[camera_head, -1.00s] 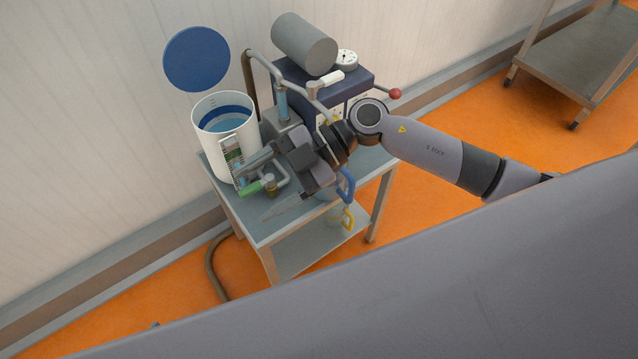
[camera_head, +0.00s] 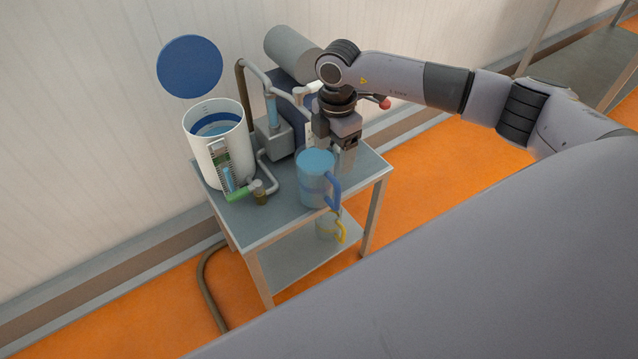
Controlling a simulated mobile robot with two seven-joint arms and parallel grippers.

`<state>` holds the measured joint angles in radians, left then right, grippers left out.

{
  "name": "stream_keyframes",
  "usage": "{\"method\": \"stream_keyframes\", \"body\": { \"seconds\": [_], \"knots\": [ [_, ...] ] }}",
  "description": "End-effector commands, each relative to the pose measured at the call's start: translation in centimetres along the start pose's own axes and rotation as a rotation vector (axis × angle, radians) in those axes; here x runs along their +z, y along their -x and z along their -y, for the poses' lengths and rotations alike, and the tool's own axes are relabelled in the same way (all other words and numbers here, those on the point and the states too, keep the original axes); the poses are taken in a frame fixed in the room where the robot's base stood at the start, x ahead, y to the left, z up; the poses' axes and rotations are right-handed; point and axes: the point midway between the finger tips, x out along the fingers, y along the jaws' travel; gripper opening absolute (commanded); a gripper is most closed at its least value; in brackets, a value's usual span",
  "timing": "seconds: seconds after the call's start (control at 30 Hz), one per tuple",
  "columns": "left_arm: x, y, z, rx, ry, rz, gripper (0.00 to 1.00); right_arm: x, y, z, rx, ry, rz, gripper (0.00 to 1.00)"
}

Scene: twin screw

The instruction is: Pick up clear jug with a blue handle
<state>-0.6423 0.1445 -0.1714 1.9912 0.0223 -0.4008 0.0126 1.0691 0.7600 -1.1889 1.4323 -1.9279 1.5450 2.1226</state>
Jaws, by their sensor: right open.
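The clear jug with a blue handle (camera_head: 313,182) stands upright near the front right part of the cart top. It looks bluish, and its blue handle (camera_head: 334,194) faces right. My right gripper (camera_head: 345,168) is open and points down just behind and to the right of the jug. Part of the gripper is close to the jug's rim in the picture; I cannot tell whether they touch. My left gripper is not in view.
The metal cart (camera_head: 262,228) also bears a white bucket (camera_head: 208,160) and pipework with a green-handled valve (camera_head: 238,194). A jug with a yellow handle (camera_head: 327,226) stands on the lower shelf. A grey cylinder (camera_head: 290,52) is behind my arm.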

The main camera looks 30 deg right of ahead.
Motion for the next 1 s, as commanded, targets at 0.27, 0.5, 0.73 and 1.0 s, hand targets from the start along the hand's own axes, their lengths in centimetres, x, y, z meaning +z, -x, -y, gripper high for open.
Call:
{"method": "stream_keyframes", "body": {
  "seconds": [0.27,0.5,0.73,1.0],
  "knots": [
    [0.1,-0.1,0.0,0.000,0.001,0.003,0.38,-0.1,-3.2,0.0,0.001,0.001,-0.002,0.74],
    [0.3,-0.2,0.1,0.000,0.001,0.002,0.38,-0.1,-6.4,0.0,-0.002,0.001,-0.003,0.74],
    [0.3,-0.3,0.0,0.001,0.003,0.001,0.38,-0.1,-9.2,0.0,0.001,0.001,-0.003,0.74],
    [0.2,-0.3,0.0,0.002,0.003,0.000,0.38,-0.1,-9.4,-0.1,0.002,0.002,-0.003,0.74]
  ]
}}
